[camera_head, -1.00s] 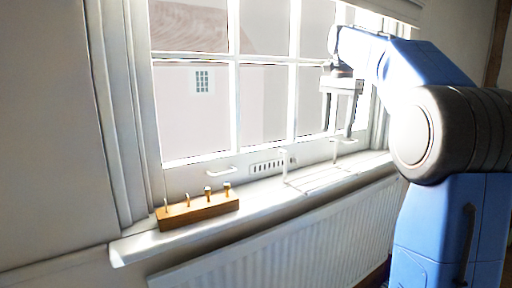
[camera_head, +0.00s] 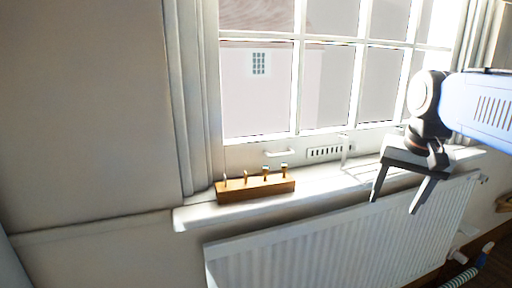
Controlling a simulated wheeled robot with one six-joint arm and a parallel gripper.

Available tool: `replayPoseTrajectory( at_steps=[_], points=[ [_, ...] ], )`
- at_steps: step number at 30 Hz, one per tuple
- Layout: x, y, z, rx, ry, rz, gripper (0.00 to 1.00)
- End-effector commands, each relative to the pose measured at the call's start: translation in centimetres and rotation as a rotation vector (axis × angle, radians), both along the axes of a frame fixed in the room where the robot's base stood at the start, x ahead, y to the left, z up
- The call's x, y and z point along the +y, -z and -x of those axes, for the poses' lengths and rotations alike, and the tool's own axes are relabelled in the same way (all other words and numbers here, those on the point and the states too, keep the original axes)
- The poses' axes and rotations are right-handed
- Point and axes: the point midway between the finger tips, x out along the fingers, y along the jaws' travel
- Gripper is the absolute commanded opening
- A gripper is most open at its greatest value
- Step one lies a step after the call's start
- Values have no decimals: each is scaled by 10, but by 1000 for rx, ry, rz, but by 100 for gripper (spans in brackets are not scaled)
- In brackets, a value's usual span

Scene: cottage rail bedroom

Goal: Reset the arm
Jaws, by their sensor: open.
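My gripper (camera_head: 394,205) hangs at the right of the head view, in front of the windowsill and radiator. Its two dark fingers point down and stand apart, with nothing between them. My blue arm reaches in from the right edge to hold it. The gripper hides part of the sill and of the radiator top.
A wooden block (camera_head: 256,190) with several upright pegs stands on the white windowsill (camera_head: 200,214) at the left. A white wire rack (camera_head: 368,170) stands on the sill near my gripper. A white radiator (camera_head: 300,258) is below, and a paned window (camera_head: 325,90) behind.

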Motion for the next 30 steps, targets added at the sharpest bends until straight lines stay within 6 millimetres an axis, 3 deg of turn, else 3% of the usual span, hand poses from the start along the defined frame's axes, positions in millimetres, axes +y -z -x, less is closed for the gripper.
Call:
replayPoseTrajectory(
  at_steps=[1,9,15,21,30],
  points=[
    [5,15,16,-12,-42,11,62],
    [24,99,82,-84,-271,79,62],
    [32,149,116,-123,-395,119,62],
    [34,168,128,-138,-442,136,62],
    [34,168,128,-138,-442,136,62]
  ],
)
